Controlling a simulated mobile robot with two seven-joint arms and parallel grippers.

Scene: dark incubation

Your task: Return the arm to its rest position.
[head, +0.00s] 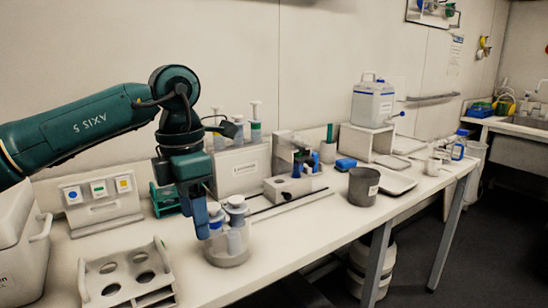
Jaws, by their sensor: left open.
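My left arm (90,127) comes in from the left and is bent downward over the bench. My left gripper (203,218) points down and is open, with a blue finger showing. It hangs at the left side of a clear round container (228,256) that holds capped bottles (237,212). The gripper partly covers this container, and I cannot tell whether they touch. I see nothing held between the fingers. My right gripper is not in view.
A white rack with round holes (110,268) stands at the front left. A panel with coloured squares (98,193) and a teal rack (163,207) are behind.

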